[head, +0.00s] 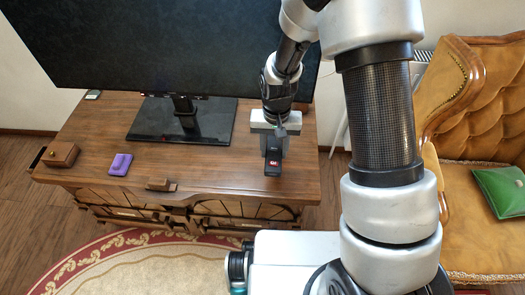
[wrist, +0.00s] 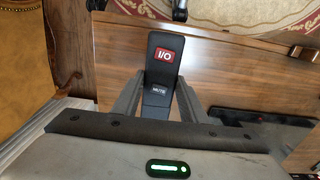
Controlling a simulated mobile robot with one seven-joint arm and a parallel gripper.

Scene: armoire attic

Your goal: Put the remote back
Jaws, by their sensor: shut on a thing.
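The remote is a slim black bar with a red I/O button (head: 272,168), above the right part of the wooden TV stand (head: 222,172). In the wrist view the remote (wrist: 162,75) sits between the two fingers, its red button end pointing away from my gripper. My gripper (head: 274,142) is shut on the remote, pointing down near the stand's right end; its fingers also show in the wrist view (wrist: 158,98). The fingers cover part of the remote's sides. I cannot tell whether the remote touches the stand top.
A large dark TV (head: 170,50) on a black base (head: 182,122) stands behind. A wooden box (head: 60,154), a purple item (head: 121,164) and a small brown block (head: 161,185) lie to the left. An armchair (head: 470,120) stands right.

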